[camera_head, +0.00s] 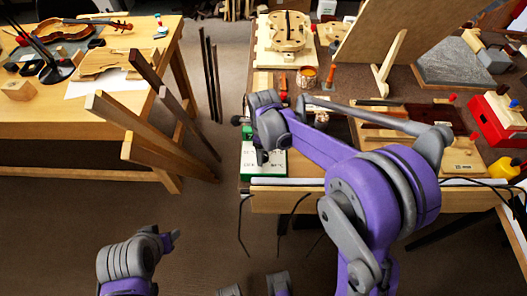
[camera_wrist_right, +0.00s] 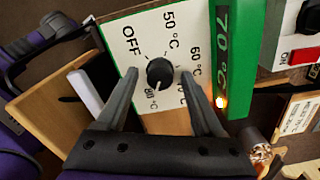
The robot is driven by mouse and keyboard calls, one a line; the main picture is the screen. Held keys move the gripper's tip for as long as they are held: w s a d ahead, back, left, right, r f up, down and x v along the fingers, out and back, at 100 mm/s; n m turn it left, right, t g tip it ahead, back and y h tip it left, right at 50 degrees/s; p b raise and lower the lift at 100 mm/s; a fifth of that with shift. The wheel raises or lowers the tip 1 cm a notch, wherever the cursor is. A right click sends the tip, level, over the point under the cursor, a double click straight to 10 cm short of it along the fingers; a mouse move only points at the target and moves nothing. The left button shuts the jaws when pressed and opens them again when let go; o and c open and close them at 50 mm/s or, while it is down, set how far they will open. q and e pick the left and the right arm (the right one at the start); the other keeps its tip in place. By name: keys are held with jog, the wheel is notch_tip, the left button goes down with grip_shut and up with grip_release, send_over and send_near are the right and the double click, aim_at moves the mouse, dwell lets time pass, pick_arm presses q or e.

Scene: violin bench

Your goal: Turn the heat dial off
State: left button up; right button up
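The heat dial (camera_wrist_right: 159,72) is a round black knob on a white panel (camera_wrist_right: 125,20) marked OFF, 50 °C, 60 °C and higher values. A pale pointer line on it points down in the right wrist view, toward the higher marks and away from OFF at upper left. My right gripper (camera_wrist_right: 159,76) is open, with one finger on each side of the knob; contact is not clear. In the head view the right gripper (camera_head: 263,157) is over the green-and-white box (camera_head: 274,162) at the bench's front left corner. My left gripper (camera_head: 174,239) is low over the floor, its finger gap unclear.
A green strip (camera_wrist_right: 236,50) reads 70 °C, with a small glowing light (camera_wrist_right: 221,102) at its lower end. A red switch (camera_wrist_right: 304,56) marked ON is at right. Wooden boards (camera_head: 140,125) stand left of the bench. Black cables (camera_head: 290,212) hang from its front edge.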

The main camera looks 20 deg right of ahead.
grip_shut()
